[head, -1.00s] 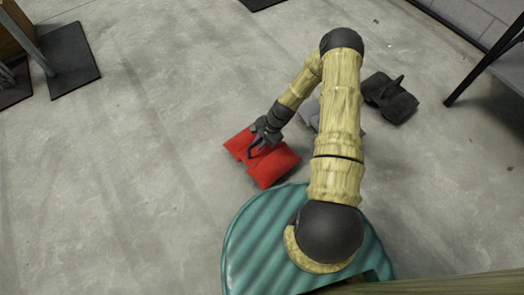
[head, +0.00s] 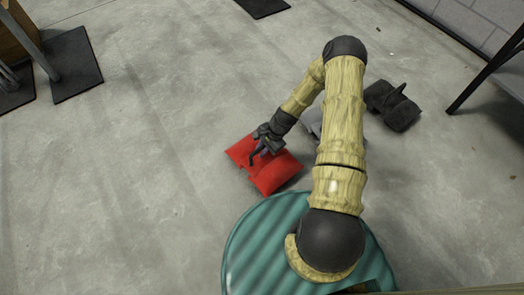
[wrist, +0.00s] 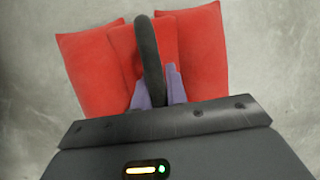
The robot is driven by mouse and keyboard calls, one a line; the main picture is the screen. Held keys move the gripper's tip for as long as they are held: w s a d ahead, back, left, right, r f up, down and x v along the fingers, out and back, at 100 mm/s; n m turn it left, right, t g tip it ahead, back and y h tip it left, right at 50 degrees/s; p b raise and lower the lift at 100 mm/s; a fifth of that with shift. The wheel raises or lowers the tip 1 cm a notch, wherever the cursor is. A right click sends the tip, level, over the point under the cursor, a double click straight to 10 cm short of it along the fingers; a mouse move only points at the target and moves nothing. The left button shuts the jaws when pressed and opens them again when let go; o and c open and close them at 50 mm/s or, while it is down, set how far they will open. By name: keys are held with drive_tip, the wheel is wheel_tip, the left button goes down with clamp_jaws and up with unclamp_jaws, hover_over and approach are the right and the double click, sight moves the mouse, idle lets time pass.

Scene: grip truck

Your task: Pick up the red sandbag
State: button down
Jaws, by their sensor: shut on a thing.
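The red sandbag (head: 275,175) is in the middle of the head view, just beyond my green base. It has two filled halves and a dark strap handle, which shows in the wrist view (wrist: 150,55). My gripper (head: 260,152) is at the sandbag's top, shut on the handle. In the wrist view the purple fingertips (wrist: 158,88) sit on either side of the strap, and the red halves (wrist: 195,45) spread out beyond it. I cannot tell whether the sandbag is clear of the floor.
A black sandbag (head: 392,105) lies on the floor to the right. A grey sandbag (head: 314,119) is partly hidden behind my arm. A dark-legged table or rack (head: 490,70) stands at the right edge. Black plates (head: 72,65) lie at the upper left.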

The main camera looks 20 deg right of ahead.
wheel_tip(320, 180, up, 11)
drive_tip(key=p, duration=0.6)
drive_tip(key=shift+w+f, duration=0.15)
idle(0.3)
